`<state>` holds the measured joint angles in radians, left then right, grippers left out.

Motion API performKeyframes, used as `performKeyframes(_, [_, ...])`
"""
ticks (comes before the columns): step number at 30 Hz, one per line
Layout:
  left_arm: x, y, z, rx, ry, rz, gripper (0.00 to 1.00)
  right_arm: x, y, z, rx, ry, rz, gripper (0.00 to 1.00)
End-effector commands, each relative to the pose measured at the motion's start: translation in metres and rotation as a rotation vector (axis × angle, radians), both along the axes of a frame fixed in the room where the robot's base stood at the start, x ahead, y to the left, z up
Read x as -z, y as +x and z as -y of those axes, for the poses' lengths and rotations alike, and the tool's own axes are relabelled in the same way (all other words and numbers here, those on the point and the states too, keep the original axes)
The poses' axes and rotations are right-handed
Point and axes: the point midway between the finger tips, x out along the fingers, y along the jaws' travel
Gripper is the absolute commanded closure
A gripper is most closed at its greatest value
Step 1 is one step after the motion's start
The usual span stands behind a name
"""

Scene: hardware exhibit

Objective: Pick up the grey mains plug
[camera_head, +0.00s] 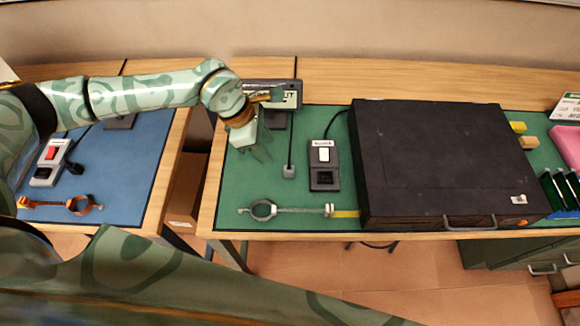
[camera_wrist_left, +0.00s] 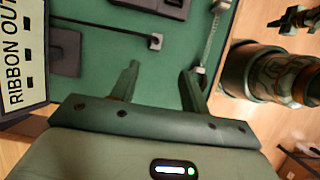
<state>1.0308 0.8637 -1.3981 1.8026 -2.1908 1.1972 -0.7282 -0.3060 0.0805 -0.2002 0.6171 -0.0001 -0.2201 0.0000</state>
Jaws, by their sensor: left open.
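The grey mains plug (camera_head: 289,171) is a small block at the end of a dark cord on the green mat (camera_head: 240,185). In the left wrist view the plug (camera_wrist_left: 155,41) lies beyond the fingertips, roughly in line with the gap between them. My left gripper (camera_head: 262,152) is open and empty, above the mat to the left of the plug in the head view. Its two fingers also show spread apart in the left wrist view (camera_wrist_left: 160,74). They appear clear of the plug.
A black switch box (camera_head: 323,182) stands right of the plug, next to a large black case (camera_head: 430,150). A ring-ended metal tool (camera_head: 290,211) lies in front. A lettered sign (camera_head: 292,99) stands behind. A blue mat (camera_head: 120,170) is on the left table, across a gap.

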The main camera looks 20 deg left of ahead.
Motion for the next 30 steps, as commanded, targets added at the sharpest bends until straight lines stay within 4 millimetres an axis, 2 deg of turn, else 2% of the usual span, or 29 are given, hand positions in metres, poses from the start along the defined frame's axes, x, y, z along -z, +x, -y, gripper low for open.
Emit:
performKeyframes(1, [0.016, 0.001, 0.006, 0.002, -0.001, -0.004, 0.55, 0.004, -0.009, 0.000, -0.001, -0.001, -0.015, 1.00])
performKeyframes(3, [0.031, 0.003, 0.012, 0.000, -0.003, -0.004, 0.55, 0.007, -0.014, 0.001, -0.002, -0.002, -0.024, 1.00])
performKeyframes(6, [0.048, 0.006, 0.019, -0.001, -0.003, -0.002, 0.55, 0.011, -0.010, 0.000, -0.002, -0.001, -0.019, 1.00])
performKeyframes(12, [0.064, 0.008, 0.026, 0.000, -0.003, -0.001, 0.55, 0.013, 0.010, -0.001, -0.001, 0.002, 0.013, 1.00])
performKeyframes(21, [0.105, 0.017, 0.041, 0.000, -0.004, -0.002, 0.55, 0.026, 0.003, -0.001, 0.000, 0.002, -0.002, 1.00])
performKeyframes(30, [0.109, 0.018, 0.044, -0.001, -0.004, 0.000, 0.55, 0.026, 0.000, 0.000, 0.001, 0.001, -0.006, 1.00])
